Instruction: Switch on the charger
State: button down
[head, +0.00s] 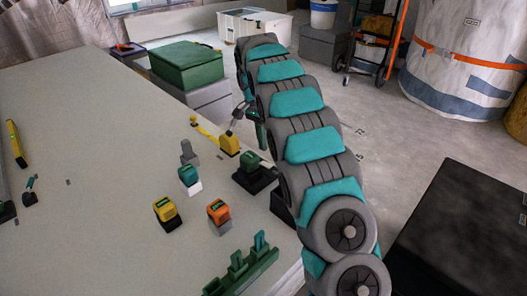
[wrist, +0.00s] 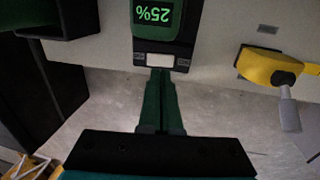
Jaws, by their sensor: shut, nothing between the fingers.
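The charger (wrist: 180,50) is a black base with a green battery (wrist: 155,14) on it; the battery's display reads 25%, upside down in the wrist view. A pale rectangular switch-like patch (wrist: 160,60) is on the charger's near edge. My gripper (wrist: 160,72) is shut and empty, its fingertips right at this patch; I cannot tell if they touch it. In the head view the charger (head: 254,182) with its green battery (head: 250,161) stands near the table's right edge, beside my arm. My arm hides the fingers there.
A green rack (head: 240,274) is at the front edge. The table's left middle is mostly clear.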

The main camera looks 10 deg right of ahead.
jog(key=shift+w+a+r, duration=0.1)
jog(key=shift+w+r, duration=0.05)
jog(key=shift+r, duration=0.8)
notch_tip(320, 180, up, 6)
jog(key=w+p, duration=0.2)
jog(key=p, duration=0.1)
jog(key=shift+w+a+p, duration=0.15)
jog(key=shift+a+p, duration=0.15)
jog(key=shift+a, duration=0.1)
jog(key=shift+f, duration=0.15)
